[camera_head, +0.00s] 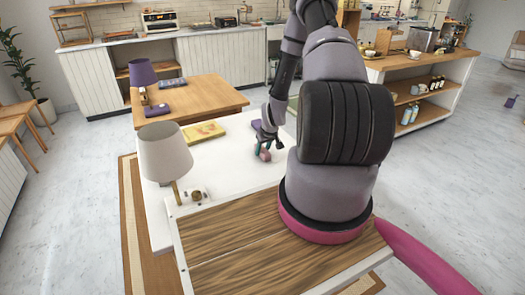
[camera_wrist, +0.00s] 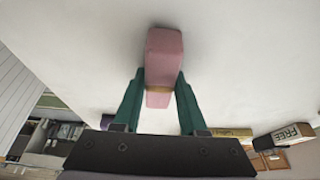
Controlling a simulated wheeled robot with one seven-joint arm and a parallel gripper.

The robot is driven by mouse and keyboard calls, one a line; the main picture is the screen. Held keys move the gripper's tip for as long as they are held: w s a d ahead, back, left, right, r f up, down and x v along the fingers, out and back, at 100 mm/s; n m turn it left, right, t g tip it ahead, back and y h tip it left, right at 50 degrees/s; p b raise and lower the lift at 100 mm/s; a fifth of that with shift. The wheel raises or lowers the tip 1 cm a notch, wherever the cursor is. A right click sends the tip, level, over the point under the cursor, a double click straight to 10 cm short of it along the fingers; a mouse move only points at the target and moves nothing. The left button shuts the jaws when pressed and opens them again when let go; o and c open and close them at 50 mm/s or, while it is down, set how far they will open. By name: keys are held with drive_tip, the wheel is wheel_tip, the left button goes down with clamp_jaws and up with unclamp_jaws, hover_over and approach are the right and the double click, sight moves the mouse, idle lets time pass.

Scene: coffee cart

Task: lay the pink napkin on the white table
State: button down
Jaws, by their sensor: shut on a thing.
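The pink napkin (camera_wrist: 163,58) is a rolled bundle with a tan band around its middle. My gripper (camera_wrist: 160,88) is shut on it near the band, one green finger on each side. In the head view my gripper (camera_head: 262,146) holds the small pink napkin (camera_head: 265,155) over the white table (camera_head: 222,165). The white table (camera_wrist: 80,35) also fills most of the wrist view. I cannot tell whether the napkin touches the tabletop or hangs just above it.
A lamp with a pale shade (camera_head: 166,152) stands at the white table's left. A yellow box (camera_head: 204,131) lies toward its far edge.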

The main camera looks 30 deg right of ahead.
drive_tip(key=shift+c, duration=2.3)
unclamp_jaws()
drive_tip(key=shift+f, duration=0.1)
drive_tip(key=s+a+r+m, duration=0.1)
drive_tip(key=s+a+r, duration=0.15)
drive_tip(key=r, duration=1.15)
drive_tip(key=s+a+r+t, duration=0.1)
drive_tip(key=s+a+r, duration=0.15)
drive_tip(key=r, duration=1.05)
drive_tip(key=s+a+r+m, duration=0.15)
drive_tip(key=s+r, duration=0.25)
drive_tip(key=r, duration=1)
drive_tip(key=s+a+r+m+y, duration=0.1)
drive_tip(key=s+a+r, duration=0.3)
drive_tip(key=s+r, duration=0.3)
drive_tip(key=s+a+r+m+t+y, duration=0.1)
drive_tip(key=s+a+r, duration=0.4)
drive_tip(key=s, duration=0.6)
wheel_tip(320, 180, up, 3)
drive_tip(key=shift+s+f, duration=0.15)
drive_tip(key=shift+f, duration=0.05)
drive_tip(key=shift+t, duration=0.3)
